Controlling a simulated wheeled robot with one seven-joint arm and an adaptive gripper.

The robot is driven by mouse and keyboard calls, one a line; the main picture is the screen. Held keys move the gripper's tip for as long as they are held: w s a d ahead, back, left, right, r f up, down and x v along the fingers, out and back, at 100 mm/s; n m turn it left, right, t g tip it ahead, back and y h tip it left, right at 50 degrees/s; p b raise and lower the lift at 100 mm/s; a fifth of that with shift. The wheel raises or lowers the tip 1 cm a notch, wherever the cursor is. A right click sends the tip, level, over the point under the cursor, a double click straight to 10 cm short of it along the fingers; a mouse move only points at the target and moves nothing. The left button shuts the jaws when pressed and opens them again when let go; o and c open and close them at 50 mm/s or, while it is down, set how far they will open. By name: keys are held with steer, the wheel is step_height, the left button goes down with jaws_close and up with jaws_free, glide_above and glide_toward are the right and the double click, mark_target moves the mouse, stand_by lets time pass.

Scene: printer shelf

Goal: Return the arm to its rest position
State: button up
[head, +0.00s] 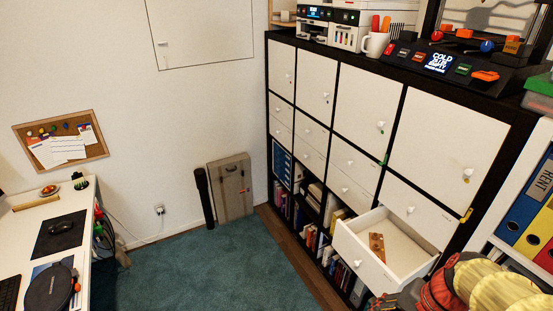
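Rounded red, grey and pale yellow parts fill the bottom right corner of the head view and look like my arm (487,283). A small dark grey part at its left end, at the bottom edge, seems to be my gripper (388,301). It is in front of the open drawer's lower face in the picture. Its fingers are not clear, so I cannot see whether it is open or shut, or whether it holds anything. The white drawer (358,256) is pulled out of the shelf. A brown piece with dark spots (377,247) lies inside it.
The black-framed shelf (402,88) has white doors and drawers, with books below. A white mug (374,45), a printer and tools stand on top. Coloured binders (525,215) are close at right. A white desk (35,228) stands at left. Teal carpet (215,275) lies clear between.

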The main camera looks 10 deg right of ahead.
steer(key=a+r+n+t+h+b, duration=0.2)
steer(key=a+r+n+b, duration=0.3)
steer(key=a+r+n, duration=0.4)
steer(key=shift+w+a+n+t+h, duration=0.35)
steer(key=shift+a+n+t, duration=0.2)
steer(key=shift+t, duration=0.35)
